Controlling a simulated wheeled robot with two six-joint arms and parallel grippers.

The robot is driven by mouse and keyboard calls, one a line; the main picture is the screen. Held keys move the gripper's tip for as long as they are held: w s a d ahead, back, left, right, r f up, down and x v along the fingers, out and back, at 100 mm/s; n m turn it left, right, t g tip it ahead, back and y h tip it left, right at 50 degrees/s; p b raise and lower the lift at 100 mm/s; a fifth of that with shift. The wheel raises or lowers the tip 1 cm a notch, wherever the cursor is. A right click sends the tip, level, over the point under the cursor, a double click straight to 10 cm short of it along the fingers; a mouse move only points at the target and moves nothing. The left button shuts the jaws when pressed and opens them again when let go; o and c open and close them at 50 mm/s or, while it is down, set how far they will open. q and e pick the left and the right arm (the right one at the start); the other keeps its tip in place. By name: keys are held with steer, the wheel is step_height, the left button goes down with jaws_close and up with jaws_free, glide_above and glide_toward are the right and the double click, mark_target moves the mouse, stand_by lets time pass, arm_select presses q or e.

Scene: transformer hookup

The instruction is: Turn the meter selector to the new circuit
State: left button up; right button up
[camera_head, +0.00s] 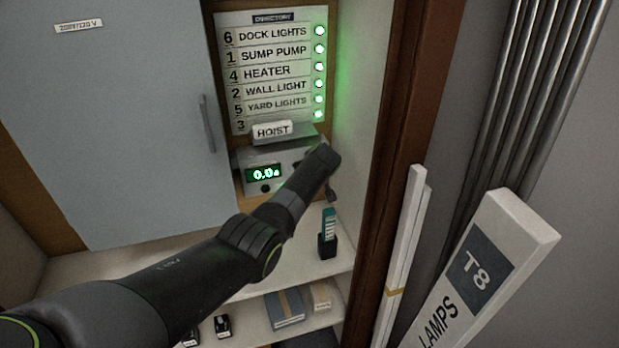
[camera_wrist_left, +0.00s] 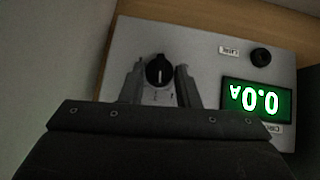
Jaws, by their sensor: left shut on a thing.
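The meter is a grey box (camera_head: 245,158) on the cabinet's back wall, below the directory. Its green display (camera_head: 264,174) reads 0.0 A. In the wrist view the meter face (camera_wrist_left: 200,62) appears upside down, with the display (camera_wrist_left: 252,101) at right. The selector is a round black knob with a white pointer mark (camera_wrist_left: 159,70). My left gripper (camera_wrist_left: 160,76) has one finger on each side of the knob and is shut on it. In the head view my left wrist covers the knob and most of the fingers. My right gripper is out of view.
The directory (camera_head: 271,60) has several rows with green lamps; a HOIST label (camera_head: 272,130) sits at its bottom. A grey panel (camera_head: 110,120) stands at left. A small dark holder (camera_head: 327,245) stands on the shelf. A LAMPS T8 box (camera_head: 487,275) leans at right.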

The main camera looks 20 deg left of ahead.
arm_select(q)
steer(key=shift+d+f+y+b, duration=0.15)
steer(key=shift+y+b, duration=0.15)
steer(key=shift+b, duration=0.2)
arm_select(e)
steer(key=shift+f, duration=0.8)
arm_select(q)
steer(key=o, duration=1)
steer(key=shift+c, duration=0.2)
steer(key=b+v, duration=0.1)
steer(key=v, duration=1.6)
steer(key=shift+r, duration=0.4)
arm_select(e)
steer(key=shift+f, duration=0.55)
arm_select(q)
steer(key=shift+w+d, duration=0.1)
steer(key=shift+w, duration=0.05)
